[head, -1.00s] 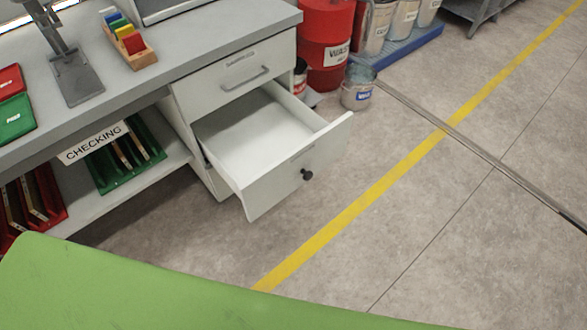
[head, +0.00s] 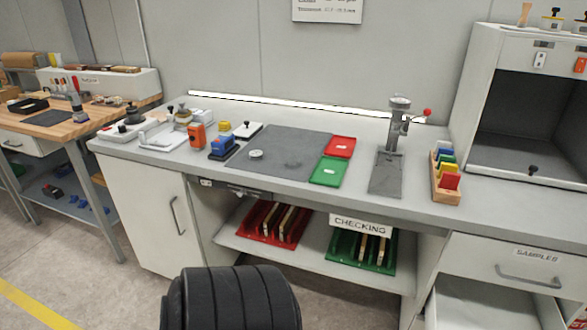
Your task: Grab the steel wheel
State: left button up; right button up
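A small round light-grey metal piece (head: 256,154) lies on the dark grey mat (head: 285,143) on the bench; it may be the steel wheel, but it is too small to tell for sure. A fainter flat round shape (head: 293,164) lies on the mat to its right. Neither of my grippers is in view. A black ribbed part at the bottom centre seems to be mine.
The bench (head: 420,201) holds orange and blue devices (head: 222,146), red (head: 340,147) and green (head: 328,171) trays, a gauge stand (head: 397,130) and a colour-block rack (head: 446,176). The open drawer (head: 490,305) is at lower right. A wooden workbench (head: 88,118) stands left.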

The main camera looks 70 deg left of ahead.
aim_at(255, 155)
jog(key=u, duration=2.55)
